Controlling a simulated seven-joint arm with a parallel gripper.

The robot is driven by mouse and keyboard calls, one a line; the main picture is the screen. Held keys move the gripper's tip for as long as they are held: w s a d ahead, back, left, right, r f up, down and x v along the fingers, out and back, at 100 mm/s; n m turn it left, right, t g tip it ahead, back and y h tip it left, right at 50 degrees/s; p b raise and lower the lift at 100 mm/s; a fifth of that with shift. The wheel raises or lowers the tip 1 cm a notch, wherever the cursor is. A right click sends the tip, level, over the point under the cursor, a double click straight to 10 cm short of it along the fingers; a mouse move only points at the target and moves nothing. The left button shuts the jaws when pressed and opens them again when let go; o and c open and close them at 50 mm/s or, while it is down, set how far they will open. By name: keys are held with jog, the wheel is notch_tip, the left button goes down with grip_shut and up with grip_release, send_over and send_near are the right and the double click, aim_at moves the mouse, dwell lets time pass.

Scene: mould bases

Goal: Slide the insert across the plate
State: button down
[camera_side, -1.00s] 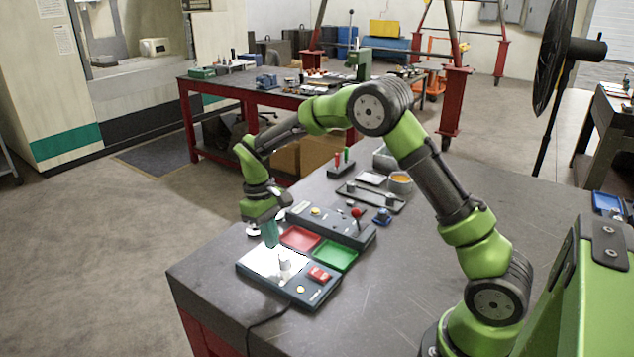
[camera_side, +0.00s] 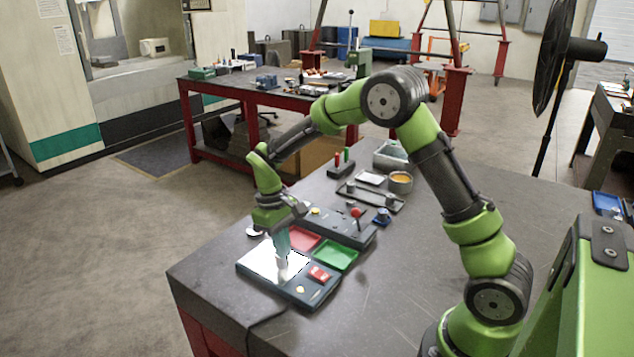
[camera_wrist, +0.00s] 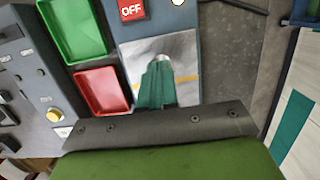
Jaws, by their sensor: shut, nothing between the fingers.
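A bright metal plate (camera_side: 258,262) is set in the top of a dark blue base (camera_side: 305,292) at the bench's front left corner. In the wrist view the plate (camera_wrist: 185,48) is grey with an orange line across it. A small pale insert (camera_side: 283,273) stands on the plate, near the side with the red switch. My gripper (camera_side: 281,252) is shut and empty, pointing down just over or beside the insert; I cannot tell if they touch. In the wrist view the fingers (camera_wrist: 157,82) cover most of the insert, and only a small grey piece (camera_wrist: 162,58) shows past them.
A red tray (camera_side: 303,238) and a green tray (camera_side: 335,255) lie right behind the base. A red OFF switch (camera_wrist: 131,10) is on the base. A control box with a red-knobbed lever (camera_side: 356,213) stands farther back. The bench's right part is clear.

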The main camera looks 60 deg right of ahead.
jog(key=w, duration=0.4)
jog(key=w+f, duration=0.1)
jog(key=w, duration=0.1)
jog(key=shift+s, duration=0.1)
jog(key=shift+r, duration=0.75)
jog(key=w+r, duration=0.3)
jog(key=r, duration=1.3)
jog(key=s+a+m+t, duration=0.1)
jog(key=s+t, duration=0.2)
jog(key=s, duration=0.6)
jog(key=s+a+r+m+t+y, duration=0.1)
jog(key=s+a+t, duration=0.1)
jog(key=s, duration=0.7)
jog(key=s+a+r+m+t+y, duration=0.1)
jog(key=s+t, duration=0.3)
jog(key=s, duration=0.5)
jog(key=shift+s+a+m, duration=0.25)
jog(key=shift+a+m, duration=0.1)
jog(key=shift+m, duration=0.15)
